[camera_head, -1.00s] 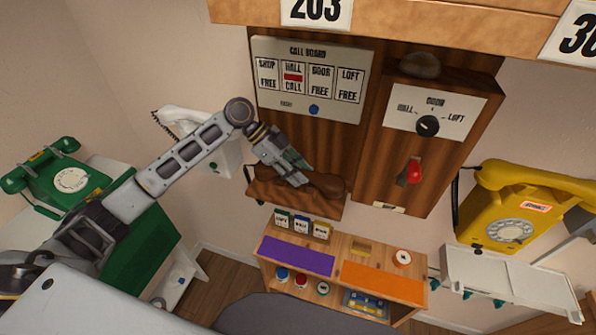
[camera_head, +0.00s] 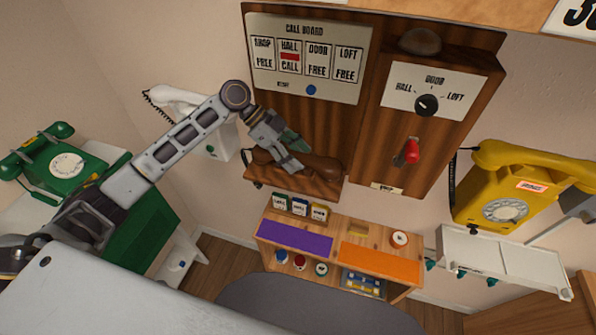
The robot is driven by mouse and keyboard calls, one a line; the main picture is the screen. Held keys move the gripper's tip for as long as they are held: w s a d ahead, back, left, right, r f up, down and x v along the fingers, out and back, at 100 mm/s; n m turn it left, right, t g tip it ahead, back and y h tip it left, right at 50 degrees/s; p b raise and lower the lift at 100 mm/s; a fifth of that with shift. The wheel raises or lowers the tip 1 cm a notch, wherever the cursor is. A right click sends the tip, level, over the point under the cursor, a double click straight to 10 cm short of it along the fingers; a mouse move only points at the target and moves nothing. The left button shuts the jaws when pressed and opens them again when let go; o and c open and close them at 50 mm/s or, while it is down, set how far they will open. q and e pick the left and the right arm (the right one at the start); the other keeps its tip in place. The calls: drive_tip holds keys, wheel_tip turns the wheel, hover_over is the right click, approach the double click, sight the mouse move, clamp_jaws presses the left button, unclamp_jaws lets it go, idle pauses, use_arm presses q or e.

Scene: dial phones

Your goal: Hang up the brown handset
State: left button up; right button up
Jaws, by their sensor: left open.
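The brown handset (camera_head: 318,166) lies on a brown wooden ledge (camera_head: 300,184) below the call board. My left gripper (camera_head: 295,160) is over the handset's left half, with its fingers open and pointing down to the right. It hides part of the handset, and I cannot tell whether the fingers touch it. My right gripper is not clearly seen; only part of what may be my right arm shows at the right edge.
A wall box with a knob (camera_head: 426,105) and a red lever (camera_head: 411,152) stands right of the ledge. A yellow phone (camera_head: 490,203) hangs at right, a white phone (camera_head: 185,103) behind my left arm, a green phone (camera_head: 62,165) at left. A low shelf (camera_head: 340,243) stands below.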

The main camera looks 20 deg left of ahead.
use_arm(q)
drive_tip(key=shift+r, duration=0.1)
drive_tip(key=shift+r+p, duration=0.55)
drive_tip(key=shift+r, duration=0.45)
drive_tip(key=shift+f+b, duration=0.15)
drive_tip(key=shift+b, duration=0.75)
drive_tip(key=shift+r+p, duration=2.15)
drive_tip(key=shift+r, duration=0.45)
drive_tip(key=shift+r, duration=0.2)
